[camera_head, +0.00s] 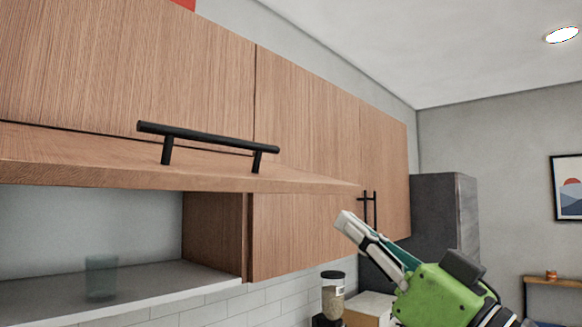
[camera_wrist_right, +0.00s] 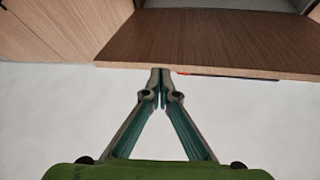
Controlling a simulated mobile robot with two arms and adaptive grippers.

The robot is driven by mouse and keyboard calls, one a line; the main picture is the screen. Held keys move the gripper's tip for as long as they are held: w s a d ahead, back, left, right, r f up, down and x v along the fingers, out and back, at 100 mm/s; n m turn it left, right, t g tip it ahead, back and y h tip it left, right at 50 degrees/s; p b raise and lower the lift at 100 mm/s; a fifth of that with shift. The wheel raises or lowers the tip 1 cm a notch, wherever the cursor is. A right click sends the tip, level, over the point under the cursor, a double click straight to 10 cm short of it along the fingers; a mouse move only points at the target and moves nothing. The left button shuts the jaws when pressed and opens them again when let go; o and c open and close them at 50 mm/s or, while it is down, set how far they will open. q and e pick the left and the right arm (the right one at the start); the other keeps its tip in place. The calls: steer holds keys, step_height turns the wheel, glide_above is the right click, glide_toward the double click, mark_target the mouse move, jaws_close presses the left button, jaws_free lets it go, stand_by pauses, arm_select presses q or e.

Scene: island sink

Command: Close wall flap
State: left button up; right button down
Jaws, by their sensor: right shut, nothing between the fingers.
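The wall flap (camera_head: 180,170) is a wood-grain panel standing open in the head view, sticking out from the upper cabinet over an open compartment. Its black bar handle (camera_head: 208,138) is on its upper side. My right gripper (camera_head: 345,217) is shut and empty, just below the flap's right corner in the head view; whether it touches the flap I cannot tell. In the right wrist view, the closed fingertips (camera_wrist_right: 160,76) appear at the edge of a brown wood panel (camera_wrist_right: 205,42), likely the flap. My left gripper is not in view.
A glass (camera_head: 101,276) stands on the compartment's bottom shelf (camera_head: 150,297). Closed wooden cabinet doors (camera_head: 308,225) with black handles continue to the right. A coffee grinder (camera_head: 332,293) and a dark tall fridge-like unit (camera_head: 445,215) stand beyond my right gripper.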

mark_target(286, 179)
steer(key=s+a+r+n+g+y, duration=0.25)
steer(key=s+r+n+y, duration=0.2)
steer(key=s, duration=0.55)
steer(key=d+p+x, duration=0.1)
steer(key=p+x, duration=0.6)
steer(key=x, duration=0.3)
steer(key=shift+m+h, duration=0.25)
steer(key=shift+h, duration=0.2)
steer(key=f, duration=0.2)
steer(key=w+a+f, duration=0.1)
steer(key=f, duration=0.1)
steer(key=shift+p, duration=0.4)
steer(key=shift+a, duration=0.1)
steer(key=shift+f, duration=0.1)
